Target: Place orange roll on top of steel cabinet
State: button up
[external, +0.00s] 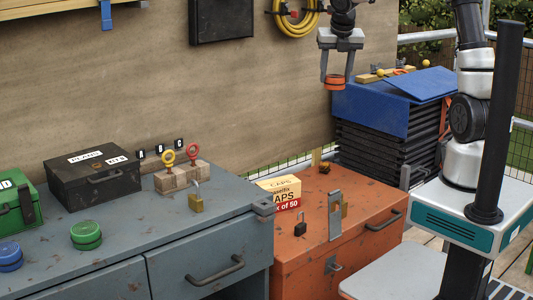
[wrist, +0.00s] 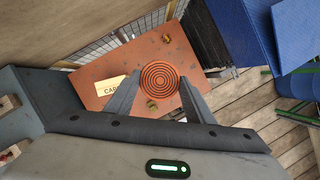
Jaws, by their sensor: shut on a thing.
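My gripper (external: 336,74) is raised in front of the back wall, above and behind the orange chest. It is shut on the orange roll (external: 334,83), a short round coil held at the fingertips. In the wrist view the roll (wrist: 159,78) shows concentric rings between the two fingers. The steel cabinet (external: 125,232) is grey-blue with drawers and stands at the left. Its top holds a black box (external: 92,178), green and blue rolls (external: 86,235), wooden blocks with ring-topped pins, and a brass padlock. The roll is well apart from the cabinet.
An orange chest (external: 320,232) stands right of the cabinet, with a caps box (external: 280,192) and padlocks on it. A black stack with blue sheets (external: 372,108) stands behind it. The cabinet top's front middle has bare room.

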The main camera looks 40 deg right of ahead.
jog(key=w+a+n+y, duration=0.1)
jog(key=a+n, duration=0.2)
jog(key=a, duration=1)
jog(key=w+a+r+n+y+p, duration=0.1)
jog(key=a+n+y, duration=0.15)
jog(key=a, duration=1.05)
jog(key=w+a+n, duration=0.2)
jog(key=a+n, duration=0.2)
jog(key=a, duration=0.9)
jog(key=s+a+n+y, duration=0.1)
jog(key=s+a+n, duration=0.1)
jog(key=s+a, duration=0.5)
jog(key=s+a+f+n+y, duration=0.15)
jog(key=s+a, duration=0.25)
jog(key=a, duration=0.6)
jog(key=s+a+n, duration=0.3)
jog(key=s+a, duration=0.2)
jog(key=a, duration=0.4)
jog(key=shift+s+a+f+b, duration=0.1)
jog(key=shift+f+b, duration=0.25)
jog(key=shift+f, duration=3.35)
jog(key=shift+a+f+b, duration=0.1)
jog(key=shift+f+b, duration=0.25)
jog(key=shift+f, duration=3.3)
